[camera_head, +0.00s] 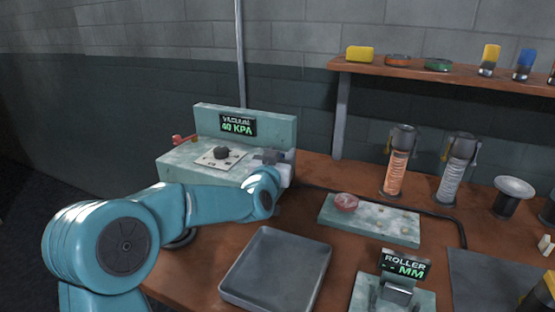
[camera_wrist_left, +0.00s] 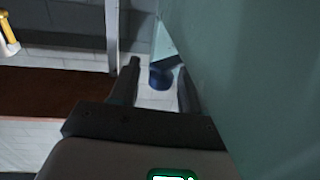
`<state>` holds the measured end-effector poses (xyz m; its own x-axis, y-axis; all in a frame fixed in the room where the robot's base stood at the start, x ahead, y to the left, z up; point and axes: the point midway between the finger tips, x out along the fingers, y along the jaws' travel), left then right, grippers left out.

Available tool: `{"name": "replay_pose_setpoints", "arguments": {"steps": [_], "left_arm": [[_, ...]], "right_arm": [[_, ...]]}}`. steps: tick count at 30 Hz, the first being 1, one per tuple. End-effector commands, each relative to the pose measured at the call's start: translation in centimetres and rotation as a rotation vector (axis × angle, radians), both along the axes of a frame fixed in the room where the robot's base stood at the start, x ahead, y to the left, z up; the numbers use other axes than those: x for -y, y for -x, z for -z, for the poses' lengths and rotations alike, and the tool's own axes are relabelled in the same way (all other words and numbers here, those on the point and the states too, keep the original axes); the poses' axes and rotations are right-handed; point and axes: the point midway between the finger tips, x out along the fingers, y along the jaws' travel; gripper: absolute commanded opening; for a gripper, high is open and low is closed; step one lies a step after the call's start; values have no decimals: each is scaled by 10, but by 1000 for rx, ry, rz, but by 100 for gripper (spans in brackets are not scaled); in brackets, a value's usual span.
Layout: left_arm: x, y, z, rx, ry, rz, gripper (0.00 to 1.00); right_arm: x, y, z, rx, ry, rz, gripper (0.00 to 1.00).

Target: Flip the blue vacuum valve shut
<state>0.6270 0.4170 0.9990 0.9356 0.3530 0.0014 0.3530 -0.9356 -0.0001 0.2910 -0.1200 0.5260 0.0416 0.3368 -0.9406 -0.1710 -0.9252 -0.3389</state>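The vacuum unit (camera_head: 175,165) is a pale green box with a raised back panel; its display (camera_head: 238,125) reads 40 KPA. The blue valve (camera_wrist_left: 160,77) shows in the left wrist view as a rounded blue piece beside the unit's green wall. My left gripper (camera_head: 269,157) is at the unit's right end in the head view, where it and the arm hide the valve. In the left wrist view the gripper's fingers (camera_wrist_left: 158,84) are apart, with the blue piece showing between them. I cannot tell whether they touch it. My right gripper is not in view.
A grey tray (camera_head: 240,293) lies in front of the left arm. A pale plate with a red disc (camera_head: 346,202) and the roller unit (camera_head: 404,264) are to its right. Two glass cylinders (camera_head: 396,170) stand farther back. A wooden shelf (camera_head: 440,73) hangs on the wall.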

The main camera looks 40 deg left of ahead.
Motion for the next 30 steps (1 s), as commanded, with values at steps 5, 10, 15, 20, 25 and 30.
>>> {"name": "replay_pose_setpoints", "arguments": {"steps": [5,10,15,20,25,30], "left_arm": [[8,20,0,1,0,1,47],[23,62,-1,3,-1,1,47],[40,104,-1,3,0,1,47],[50,134,-2,4,-1,1,47],[56,149,-1,4,0,0,47],[58,153,-1,3,-1,0,47]], "right_arm": [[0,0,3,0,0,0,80],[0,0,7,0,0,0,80],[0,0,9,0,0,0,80],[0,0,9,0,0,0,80],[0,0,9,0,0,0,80],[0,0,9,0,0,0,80]]}}
